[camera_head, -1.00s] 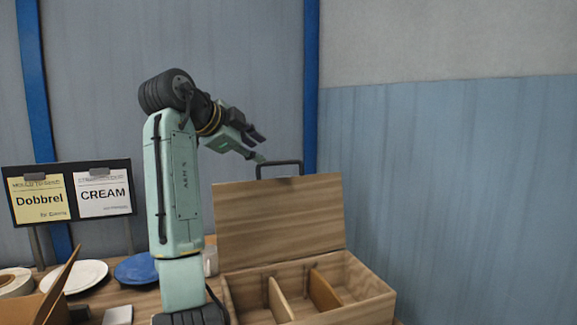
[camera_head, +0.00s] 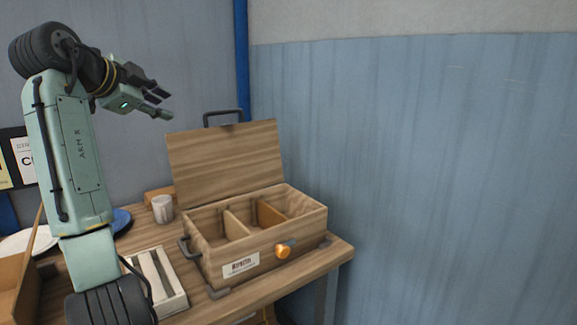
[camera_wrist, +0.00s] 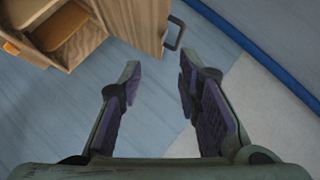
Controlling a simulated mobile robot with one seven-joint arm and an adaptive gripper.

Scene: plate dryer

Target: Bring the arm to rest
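My arm is raised on the left of the head view, bent at the elbow. My gripper (camera_head: 162,100) is at its end, up in the air above and left of a wooden box's open lid. In the wrist view my gripper (camera_wrist: 158,85) has its two fingers spread wide with nothing between them. The wooden box (camera_head: 285,243) stands on the table with its lid (camera_head: 225,158) raised. The lid's handle (camera_wrist: 176,33) shows beyond the fingers in the wrist view, apart from them.
The box has dividers, a label and an orange knob (camera_head: 283,251). Signs (camera_head: 22,158) stand at the left. A blue wall (camera_head: 430,170) rises at the right.

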